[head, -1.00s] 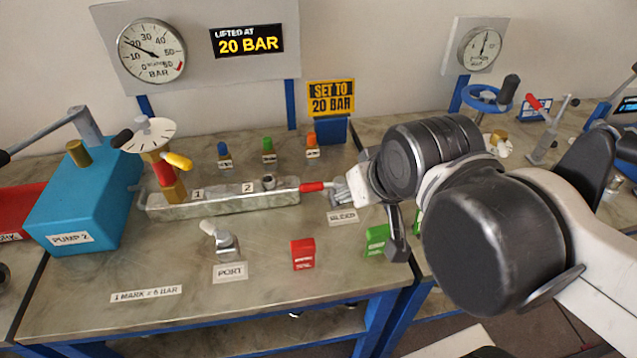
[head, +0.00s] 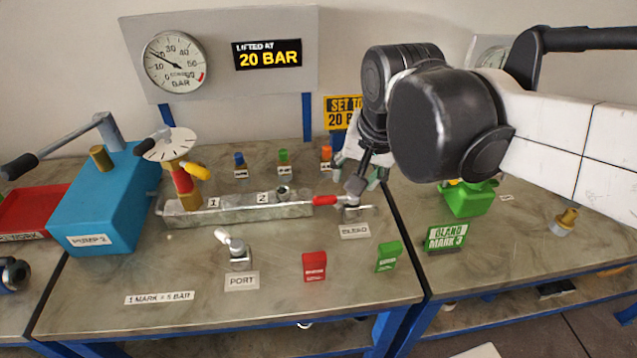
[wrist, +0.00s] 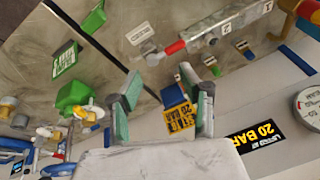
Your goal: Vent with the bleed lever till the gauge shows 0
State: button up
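The bleed valve (head: 352,210) stands at the right end of the metal manifold (head: 230,214), behind its BLEED label (head: 355,231). A red-gripped lever (head: 325,200) points left from it towards the manifold. Both the valve (wrist: 154,57) and the red grip (wrist: 175,47) also show in the wrist view. The round gauge (head: 175,62) on the wall panel has its needle between 10 and 20, nearer 20. My gripper (head: 358,178) is above and behind the valve, partly hidden by my wrist. In the wrist view its teal-padded fingers (wrist: 164,103) are apart with nothing between them.
Three coloured-top fittings (head: 283,163) stand behind the manifold. The port valve (head: 237,252), a red block (head: 314,266) and a green block (head: 388,256) are in front. A blue pump (head: 105,205) is at left.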

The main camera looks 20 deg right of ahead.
jog(key=w+m+g+p, duration=0.2)
jog(key=w+m+g, duration=0.2)
jog(key=w+m, duration=0.4)
jog(key=m+g+p, duration=0.2)
jog(key=m+g, duration=0.1)
jog(key=m, duration=0.3)
send_near(333, 200)
jog(key=x, duration=0.3)
jog(key=w+a+x, duration=0.1)
jog(key=x, duration=0.5)
jog(key=shift+w+a+f, duration=0.2)
jog(key=shift+a+f, duration=0.05)
jog(key=shift+a, duration=0.1)
grip_shut()
